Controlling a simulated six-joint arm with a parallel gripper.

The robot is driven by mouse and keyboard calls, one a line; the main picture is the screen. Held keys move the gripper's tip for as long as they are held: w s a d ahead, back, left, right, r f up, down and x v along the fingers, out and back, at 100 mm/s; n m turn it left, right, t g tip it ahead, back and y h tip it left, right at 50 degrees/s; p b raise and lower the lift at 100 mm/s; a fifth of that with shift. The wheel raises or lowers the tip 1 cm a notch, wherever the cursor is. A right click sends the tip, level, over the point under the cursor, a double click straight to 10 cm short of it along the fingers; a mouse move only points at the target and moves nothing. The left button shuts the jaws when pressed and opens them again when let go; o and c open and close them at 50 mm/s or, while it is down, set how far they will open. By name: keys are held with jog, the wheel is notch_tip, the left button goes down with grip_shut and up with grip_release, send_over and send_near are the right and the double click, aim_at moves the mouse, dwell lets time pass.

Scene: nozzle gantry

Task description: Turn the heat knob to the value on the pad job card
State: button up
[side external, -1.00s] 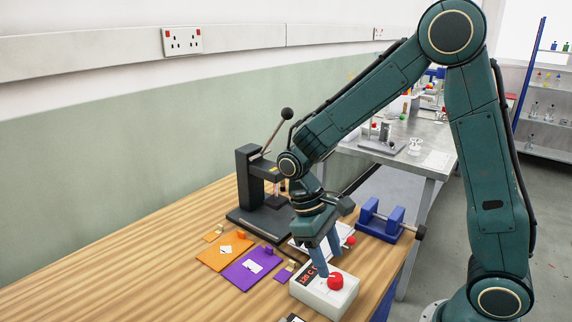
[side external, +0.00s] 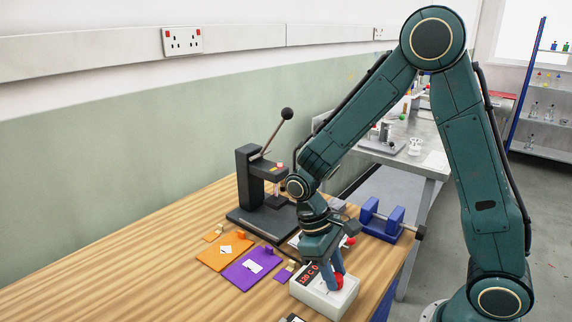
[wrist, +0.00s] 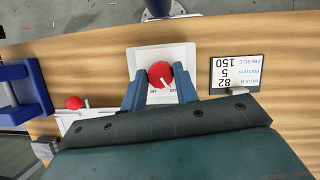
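The red heat knob (wrist: 160,75) sits on a white control box (side external: 312,298). The box's red display (side external: 310,273) appears to read 120 C. My gripper (wrist: 160,68) is over the box, with one blue finger on each side of the knob. The fingers look spread and very close to the knob; contact cannot be made out. In the side view they partly hide the knob (side external: 338,283). A dark-framed card (wrist: 237,73) shows upside down in the wrist view, with the numbers 82, 5 and 150; its small print is hard to read.
A black lever press (side external: 250,190) stands behind. Orange (side external: 212,257) and purple (side external: 240,274) plates lie left of the box. A blue fixture (side external: 382,222) stands behind it to the right. Another red ball (wrist: 73,102) is near the gripper. The left of the wooden table is clear.

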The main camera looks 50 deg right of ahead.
jog(key=shift+m, duration=0.3)
jog(key=m+y, duration=0.2)
jog(key=m, duration=0.3)
jog(key=shift+d, duration=0.2)
jog(key=m+t+y, duration=0.1)
jog(key=m, duration=0.2)
jog(key=m+y, duration=0.1)
jog(key=m, duration=0.2)
jog(key=shift+s+d+t, duration=0.1)
jog(key=shift+t, duration=0.3)
jog(key=o, duration=1)
jog(key=shift+c, duration=0.2)
jog(key=shift+r, duration=0.1)
jog(key=v, duration=1.3)
jog(key=shift+d+r, duration=0.2)
jog(key=shift+r, duration=0.05)
